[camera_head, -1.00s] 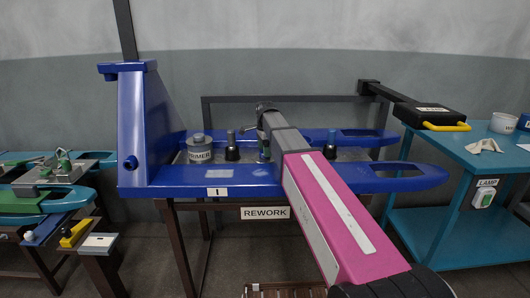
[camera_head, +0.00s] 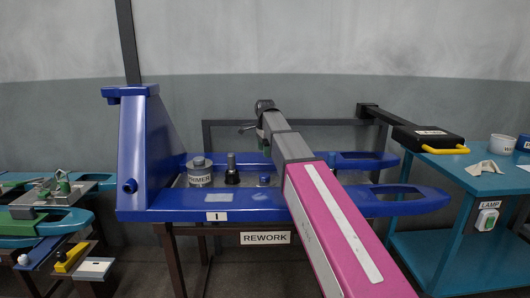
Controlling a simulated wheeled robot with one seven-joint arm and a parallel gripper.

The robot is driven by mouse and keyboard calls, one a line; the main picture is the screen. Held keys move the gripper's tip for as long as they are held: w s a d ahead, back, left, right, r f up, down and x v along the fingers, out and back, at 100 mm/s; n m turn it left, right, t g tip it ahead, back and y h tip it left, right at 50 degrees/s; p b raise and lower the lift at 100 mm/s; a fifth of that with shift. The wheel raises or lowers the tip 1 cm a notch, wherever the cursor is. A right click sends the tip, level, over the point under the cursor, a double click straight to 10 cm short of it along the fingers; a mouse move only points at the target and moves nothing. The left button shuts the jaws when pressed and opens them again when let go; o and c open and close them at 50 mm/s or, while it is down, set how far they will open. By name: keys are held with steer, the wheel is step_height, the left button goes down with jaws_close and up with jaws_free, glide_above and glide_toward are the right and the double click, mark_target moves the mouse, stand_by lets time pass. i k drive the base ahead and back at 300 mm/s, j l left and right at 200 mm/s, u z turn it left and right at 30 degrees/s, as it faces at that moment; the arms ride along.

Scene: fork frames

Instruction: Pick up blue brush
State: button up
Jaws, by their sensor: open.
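My gripper (camera_head: 252,126) is open and raised above the stand's far side, left of the blue handle. It appears empty; its fingers are small and partly hidden by the wrist.
A grey PRIMER can (camera_head: 199,174) stands on the stand beside its tall blue upright (camera_head: 147,150). A black case with a yellow handle (camera_head: 430,138) is at the right, near a teal table (camera_head: 453,172). Another bench with fixtures (camera_head: 38,218) is at the left.

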mark_target(331, 157)
steer(key=k, duration=1)
